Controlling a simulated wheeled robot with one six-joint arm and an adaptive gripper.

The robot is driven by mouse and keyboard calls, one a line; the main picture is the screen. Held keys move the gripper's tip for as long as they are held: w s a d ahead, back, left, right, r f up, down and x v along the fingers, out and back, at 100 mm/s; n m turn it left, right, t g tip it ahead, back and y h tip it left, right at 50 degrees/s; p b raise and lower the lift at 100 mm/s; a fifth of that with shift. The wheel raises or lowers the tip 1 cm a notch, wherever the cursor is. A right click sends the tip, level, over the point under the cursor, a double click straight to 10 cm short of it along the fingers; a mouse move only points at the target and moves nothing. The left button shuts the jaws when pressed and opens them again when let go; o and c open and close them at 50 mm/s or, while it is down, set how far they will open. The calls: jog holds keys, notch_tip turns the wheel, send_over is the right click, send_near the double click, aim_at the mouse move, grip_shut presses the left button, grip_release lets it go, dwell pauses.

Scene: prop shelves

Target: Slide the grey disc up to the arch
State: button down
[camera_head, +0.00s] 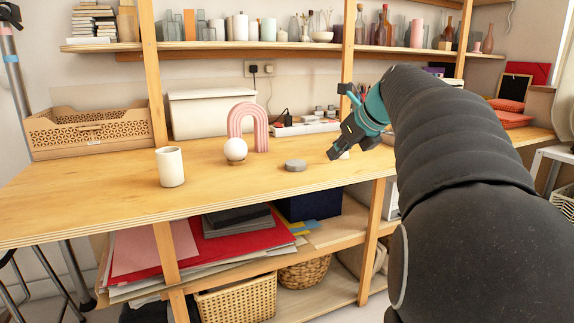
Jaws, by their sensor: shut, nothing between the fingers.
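The grey disc (295,165) lies flat on the wooden worktop, in front and to the right of the arch. The pink ribbed arch (262,128) stands upright toward the back of the worktop. A gap of bare wood separates the two. My gripper (332,155) is shut and empty, low over the worktop to the right of the disc and apart from it. Whether its fingertips touch the wood I cannot tell. A small pale object shows partly behind my gripper.
A white ball on a small wooden base (236,150) stands in front of the arch's left leg. A white cup (170,167) stands further left near the front edge. A perforated crate (88,131) is at the back left. Shelf posts rise behind. The worktop's front middle is clear.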

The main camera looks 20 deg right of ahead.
aim_at(301, 171)
jog(key=b+x, duration=0.1)
jog(key=x, duration=0.9)
jog(key=shift+w+d, duration=0.1)
jog(key=shift+w+a, duration=0.25)
jog(key=shift+w, duration=0.95)
jog(key=shift+w+a, duration=0.1)
jog(key=shift+w, duration=0.6)
jog(key=shift+r, duration=0.1)
